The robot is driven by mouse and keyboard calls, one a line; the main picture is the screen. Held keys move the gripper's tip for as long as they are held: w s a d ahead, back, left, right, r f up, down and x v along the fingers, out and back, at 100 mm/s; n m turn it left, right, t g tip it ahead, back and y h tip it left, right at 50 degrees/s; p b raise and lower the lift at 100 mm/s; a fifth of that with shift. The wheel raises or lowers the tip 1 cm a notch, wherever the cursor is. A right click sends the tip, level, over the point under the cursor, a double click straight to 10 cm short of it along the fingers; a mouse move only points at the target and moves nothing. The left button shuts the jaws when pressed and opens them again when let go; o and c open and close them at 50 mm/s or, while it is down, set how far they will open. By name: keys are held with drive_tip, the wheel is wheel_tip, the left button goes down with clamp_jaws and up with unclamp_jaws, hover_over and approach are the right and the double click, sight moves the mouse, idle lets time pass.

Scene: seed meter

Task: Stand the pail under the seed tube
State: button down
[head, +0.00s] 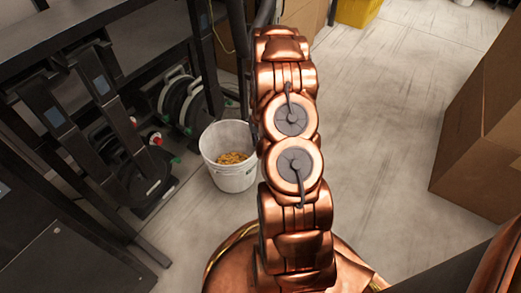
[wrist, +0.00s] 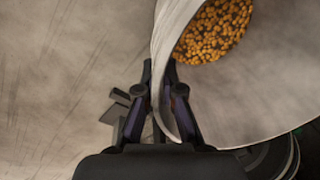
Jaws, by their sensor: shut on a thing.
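The white pail (head: 232,180) is upright in the head view, left of my copper arm, with orange-yellow seeds (head: 232,158) in its bottom. In the wrist view the pail (wrist: 250,105) fills the right side, and its wall runs between the two dark fingers. My gripper (wrist: 159,68) is shut on the pail's wall at the rim. In the head view my arm hides the gripper and the pail's right edge. I cannot tell whether the pail's base touches the floor. I cannot make out the seed tube for certain.
A black metal frame with weight plates (head: 182,102) and dark posts (head: 208,60) stands left of the pail. A cardboard box (head: 485,125) stands at right. A yellow bin (head: 357,10) is at the back. Pale floor (head: 390,100) is clear between arm and box.

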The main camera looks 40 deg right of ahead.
drive_tip(key=w, duration=0.1)
drive_tip(key=w+d, duration=0.1)
drive_tip(key=w+b, duration=0.1)
drive_tip(key=shift+d+f, duration=0.15)
drive_tip(key=shift+f, duration=0.1)
drive_tip(key=f, duration=0.1)
drive_tip(key=w+f+b, duration=0.1)
drive_tip(key=f+b, duration=0.1)
drive_tip(key=shift+w+d+f, duration=0.25)
drive_tip(key=shift+w+d, duration=0.05)
drive_tip(key=shift+d, duration=0.05)
drive_tip(key=c, duration=1.3)
unclamp_jaws()
drive_tip(key=shift+f, duration=0.1)
